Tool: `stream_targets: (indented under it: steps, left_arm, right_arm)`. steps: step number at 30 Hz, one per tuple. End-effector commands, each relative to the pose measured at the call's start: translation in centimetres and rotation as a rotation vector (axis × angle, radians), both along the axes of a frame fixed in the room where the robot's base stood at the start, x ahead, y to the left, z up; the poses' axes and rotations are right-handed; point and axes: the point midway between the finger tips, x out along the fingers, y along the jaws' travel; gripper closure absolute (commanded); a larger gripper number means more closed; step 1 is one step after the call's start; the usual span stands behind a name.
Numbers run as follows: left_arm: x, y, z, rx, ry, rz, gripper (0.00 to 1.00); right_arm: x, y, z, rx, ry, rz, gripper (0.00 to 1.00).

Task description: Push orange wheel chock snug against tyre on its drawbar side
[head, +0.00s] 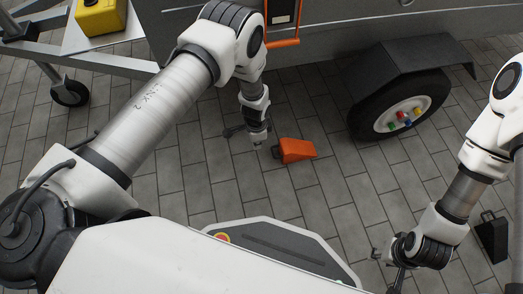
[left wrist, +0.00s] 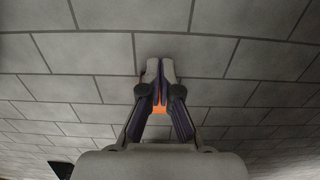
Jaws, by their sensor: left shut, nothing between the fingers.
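The orange wheel chock (head: 298,151) lies on the paving to the left of the trailer tyre (head: 363,112), on the drawbar side. A clear gap of paving separates chock and tyre. My left gripper (head: 263,146) is shut and empty, low at the chock's left end; I cannot tell whether it touches. In the left wrist view the shut fingers (left wrist: 160,72) point at bare paving, and a small orange patch of the chock (left wrist: 161,108) shows between them; the rest is hidden. My right gripper (head: 384,268) is low at the lower right, far from the chock; its fingers are unclear.
A mudguard (head: 412,55) covers the tyre's top. A black chock (head: 492,238) stands at the far right. A small jockey wheel (head: 70,92) and the drawbar frame (head: 100,62) are at upper left. An orange-framed part (head: 283,42) hangs on the trailer side above my left gripper.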

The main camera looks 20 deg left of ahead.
Motion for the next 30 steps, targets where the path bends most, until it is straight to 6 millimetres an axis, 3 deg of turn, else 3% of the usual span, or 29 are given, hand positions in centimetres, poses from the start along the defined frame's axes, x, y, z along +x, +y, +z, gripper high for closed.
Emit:
stream_targets:
  steps: [1,12,19,30]
  left_arm:
    - [-0.1,0.0,-1.5,0.000,0.001,0.000,1.00]
    - [-0.1,0.0,-9.7,-0.001,0.001,0.001,1.00]
    - [2.0,-2.9,-9.0,0.000,-0.002,0.000,1.00]
    - [2.2,-3.3,-8.6,0.000,0.000,0.001,1.00]
  right_arm:
    - [0.0,0.0,-1.1,0.000,0.000,0.000,0.60]
    - [0.2,-0.1,-6.4,-0.001,-0.004,-0.008,0.60]
    - [0.3,-0.1,-8.1,-0.002,-0.008,-0.013,0.60]
    - [0.3,-0.1,-8.0,-0.002,-0.008,-0.013,0.60]
